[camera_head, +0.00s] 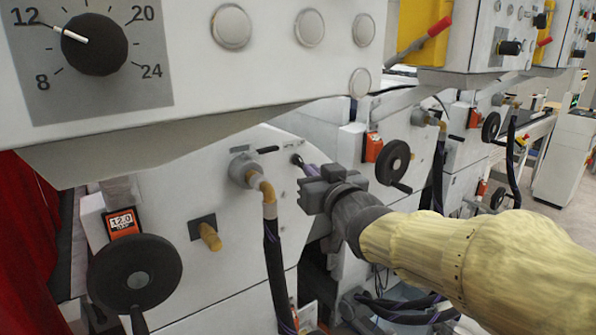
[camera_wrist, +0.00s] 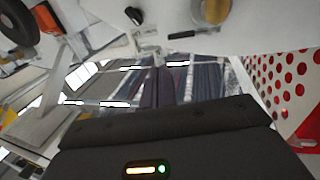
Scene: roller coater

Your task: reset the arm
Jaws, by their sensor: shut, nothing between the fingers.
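My arm (camera_head: 450,250) reaches in from the lower right of the head view, with a pale yellow covering. It ends in my grey gripper (camera_head: 308,170), in front of the white machine's lower panel (camera_head: 225,185). The fingers are shut and hold nothing. They look small and partly blend with the panel, so I cannot tell whether they touch it. In the wrist view, the dark gripper body (camera_wrist: 165,145) with a green light fills the bottom.
A black handwheel (camera_head: 135,275), an orange display (camera_head: 123,222) and a brass elbow with a dark hose (camera_head: 273,260) are left of my gripper. Another handwheel (camera_head: 393,163) is to its right. A dial (camera_head: 95,44) is on the overhanging panel. A red curtain (camera_head: 30,240) hangs far left.

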